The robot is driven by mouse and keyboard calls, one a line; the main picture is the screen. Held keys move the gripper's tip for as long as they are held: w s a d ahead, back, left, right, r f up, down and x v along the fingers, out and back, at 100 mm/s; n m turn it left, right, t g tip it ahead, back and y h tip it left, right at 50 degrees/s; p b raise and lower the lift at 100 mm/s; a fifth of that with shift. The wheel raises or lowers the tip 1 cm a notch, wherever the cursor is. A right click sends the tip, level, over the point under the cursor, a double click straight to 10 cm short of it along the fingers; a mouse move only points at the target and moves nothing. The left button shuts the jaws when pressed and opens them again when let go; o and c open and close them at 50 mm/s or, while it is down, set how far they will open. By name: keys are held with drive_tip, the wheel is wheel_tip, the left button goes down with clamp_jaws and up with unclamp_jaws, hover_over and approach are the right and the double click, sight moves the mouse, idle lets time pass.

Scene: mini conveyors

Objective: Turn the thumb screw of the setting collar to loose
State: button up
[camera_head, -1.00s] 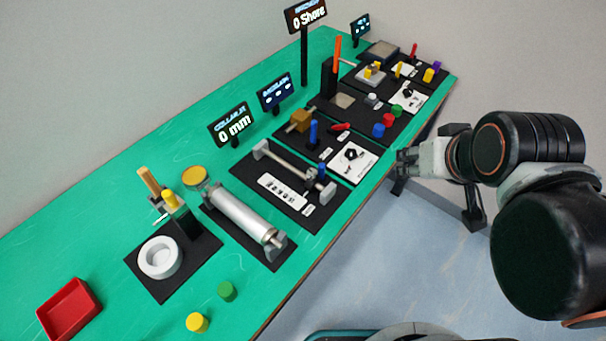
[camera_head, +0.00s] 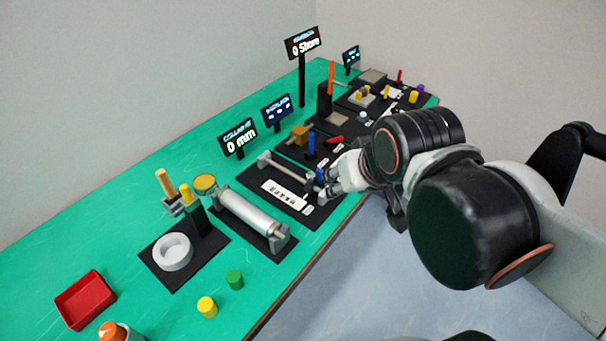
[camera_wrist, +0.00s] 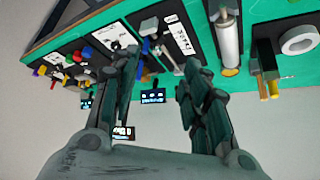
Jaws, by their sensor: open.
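The setting collar station is a black board (camera_head: 250,190) with a steel rod (camera_head: 284,167) between two grey supports and a white scale strip (camera_head: 285,196). The collar sits near the rod's right end. Its blue thumb screw (camera_head: 320,174) is partly hidden by my gripper (camera_head: 326,187) in the head view. In the wrist view the rod (camera_wrist: 168,58) runs between my open fingers (camera_wrist: 160,70), with a blue part beside the left fingertip. The fingers are empty. Contact with the screw cannot be told. A display (camera_head: 238,138) reads "COLLAR AT 0 mm".
A roller station (camera_head: 248,214) and a board with a white ring (camera_head: 173,251) stand to the left. A blue post (camera_head: 311,144) and orange block (camera_head: 299,134) stand just behind. A red tray (camera_head: 85,300) and loose yellow and green cylinders lie at front left.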

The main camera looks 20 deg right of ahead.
drive_tip(key=m+g+h+p, duration=0.2)
drive_tip(key=m+g+h, duration=0.2)
drive_tip(key=m, duration=0.6)
hover_over(310, 175)
drive_tip(key=s+a, duration=0.3)
drive_tip(key=a, duration=0.2)
wheel_tip(310, 175, down, 6)
drive_tip(key=b+x, duration=0.2)
drive_tip(key=x, duration=0.4)
drive_tip(key=b+x, duration=0.2)
drive_tip(key=x, duration=0.5)
drive_tip(key=shift+s+a+f, duration=0.1)
drive_tip(key=shift+s, duration=0.15)
drive_tip(key=shift+c, duration=0.2)
clamp_jaws()
